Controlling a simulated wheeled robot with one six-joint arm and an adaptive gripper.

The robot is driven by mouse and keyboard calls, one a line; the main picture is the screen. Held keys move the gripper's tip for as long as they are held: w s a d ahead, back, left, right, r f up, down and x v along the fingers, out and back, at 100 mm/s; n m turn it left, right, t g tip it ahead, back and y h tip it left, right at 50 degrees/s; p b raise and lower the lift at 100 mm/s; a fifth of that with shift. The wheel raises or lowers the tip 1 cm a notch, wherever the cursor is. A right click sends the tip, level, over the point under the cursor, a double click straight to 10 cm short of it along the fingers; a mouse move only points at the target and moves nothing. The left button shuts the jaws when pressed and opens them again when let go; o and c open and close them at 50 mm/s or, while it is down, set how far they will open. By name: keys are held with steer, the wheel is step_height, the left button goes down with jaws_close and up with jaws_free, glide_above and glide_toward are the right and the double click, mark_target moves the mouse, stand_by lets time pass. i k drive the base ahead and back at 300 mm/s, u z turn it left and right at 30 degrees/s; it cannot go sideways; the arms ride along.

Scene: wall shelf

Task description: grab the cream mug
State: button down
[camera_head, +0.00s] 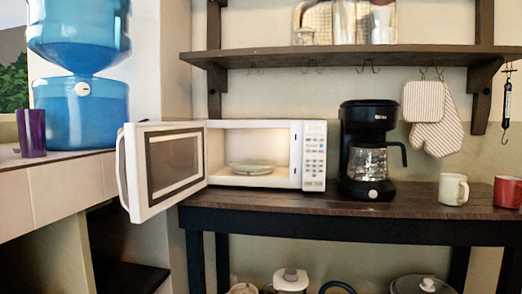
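The cream mug (453,189) stands upright near the right end of the dark wooden table (300,203). Its handle points right, toward the red mug. It is right of the coffee maker, with a gap between them. Nothing covers it from this view. My gripper is not in the picture.
A red mug (508,191) stands close to its right, cut by the picture edge. A black coffee maker (370,150) and a white microwave (312,155) with its door (163,165) swung open stand to the left. A shelf (350,56) with hanging mitts (436,120) is above.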

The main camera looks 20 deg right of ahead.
mark_target(453, 188)
steer(key=z, duration=2.15)
